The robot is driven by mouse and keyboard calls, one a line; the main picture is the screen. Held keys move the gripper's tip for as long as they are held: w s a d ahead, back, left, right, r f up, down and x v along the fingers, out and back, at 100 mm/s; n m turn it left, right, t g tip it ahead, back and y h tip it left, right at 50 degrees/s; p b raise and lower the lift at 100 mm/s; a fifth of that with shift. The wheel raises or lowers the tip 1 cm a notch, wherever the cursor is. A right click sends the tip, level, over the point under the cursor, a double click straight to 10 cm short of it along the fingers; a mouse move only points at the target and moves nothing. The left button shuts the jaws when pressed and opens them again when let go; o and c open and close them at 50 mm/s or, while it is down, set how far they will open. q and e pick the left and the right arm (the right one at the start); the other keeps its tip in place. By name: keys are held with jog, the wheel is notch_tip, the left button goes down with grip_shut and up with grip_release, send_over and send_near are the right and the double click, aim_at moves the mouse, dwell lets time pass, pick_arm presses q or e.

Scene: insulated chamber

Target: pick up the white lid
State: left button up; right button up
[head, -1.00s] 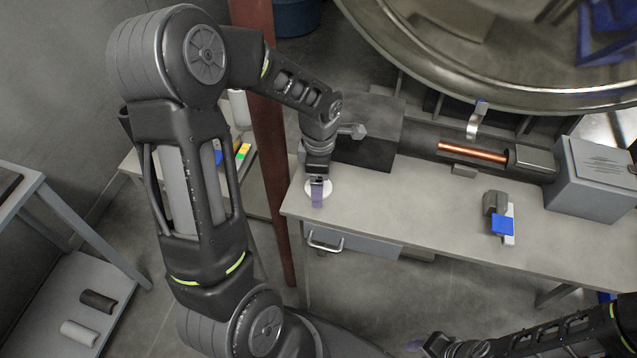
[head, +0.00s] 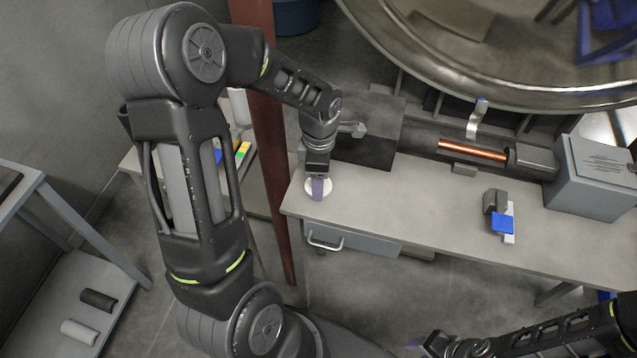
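The white lid (head: 326,188) is a small round white disc at the left end of the grey workbench (head: 420,205). My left gripper (head: 318,190) points down right over the lid, and its purple finger covers the lid's middle. Whether the finger touches the lid, and whether the gripper is open or shut, I cannot make out. My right gripper (head: 428,346) is low at the bottom edge, away from the bench, and only partly visible; its opening cannot be made out.
A dark box (head: 372,135) stands behind the lid. A copper rod (head: 472,150), a grey box (head: 598,178) and a blue-and-white device (head: 501,222) are farther right. A rust-red post (head: 272,180) stands left of the bench. The bench middle is clear.

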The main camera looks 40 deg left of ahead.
pick_arm(q)
jog(key=c, duration=0.5)
jog(key=shift+r, duration=0.1)
notch_tip(320, 180, up, 10)
jog(key=shift+f+b, duration=0.1)
jog(key=shift+b, duration=0.65)
